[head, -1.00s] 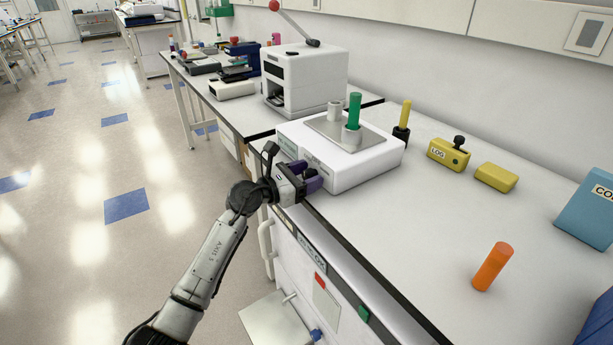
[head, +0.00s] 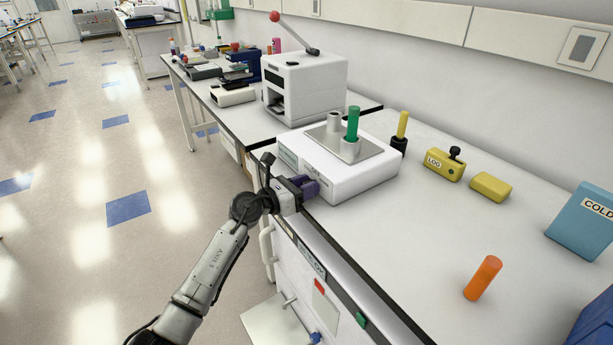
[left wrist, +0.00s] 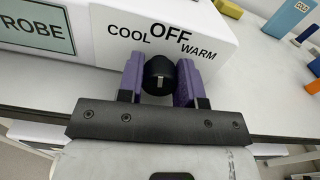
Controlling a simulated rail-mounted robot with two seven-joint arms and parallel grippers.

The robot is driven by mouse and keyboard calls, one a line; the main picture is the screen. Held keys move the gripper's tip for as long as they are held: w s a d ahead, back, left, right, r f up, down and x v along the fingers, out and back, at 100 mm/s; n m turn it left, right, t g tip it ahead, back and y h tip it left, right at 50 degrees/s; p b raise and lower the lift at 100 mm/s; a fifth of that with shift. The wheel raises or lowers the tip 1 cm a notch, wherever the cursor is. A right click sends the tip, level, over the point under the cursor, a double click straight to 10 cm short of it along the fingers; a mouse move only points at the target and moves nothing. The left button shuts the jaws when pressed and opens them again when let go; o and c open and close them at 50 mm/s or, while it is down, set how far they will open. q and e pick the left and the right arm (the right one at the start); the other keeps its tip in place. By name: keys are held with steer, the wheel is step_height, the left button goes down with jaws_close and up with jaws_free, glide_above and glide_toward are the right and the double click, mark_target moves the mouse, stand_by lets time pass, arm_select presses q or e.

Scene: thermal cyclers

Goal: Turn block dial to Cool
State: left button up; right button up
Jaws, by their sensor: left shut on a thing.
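The white block unit (head: 345,184) stands on the bench with a green tube (head: 353,124) upright in one of its wells. In the left wrist view its front face carries the words COOL, OFF and WARM above a black dial (left wrist: 159,75). A pale mark shows on the dial, but I cannot tell which word it points at. My left gripper (left wrist: 160,82) has its purple fingers on both sides of the dial and is shut on it. In the head view the left gripper (head: 304,187) is at the unit's front face, and the dial is hidden there. My right gripper is not in view.
Right of the unit stand a yellow tube in a black holder (head: 400,133), a yellow LOG block (head: 444,164), another yellow block (head: 491,186), an orange tube (head: 483,278) and a blue COLD box (head: 585,226). A white lever machine (head: 305,86) stands behind. The bench middle is clear.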

arm_select(q)
steer(key=shift+r+n+p, duration=0.3)
steer(key=shift+n+p, duration=0.7)
steer(key=shift+f+n+p, duration=0.25)
steer(key=shift+n+p, duration=0.15)
steer(key=shift+n, duration=0.2)
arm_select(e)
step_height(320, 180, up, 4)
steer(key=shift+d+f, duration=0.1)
arm_select(q)
steer(key=o, duration=0.9)
steer(key=shift+c, duration=0.2)
steer(key=shift+o, duration=0.4)
steer(key=shift+f, duration=0.1)
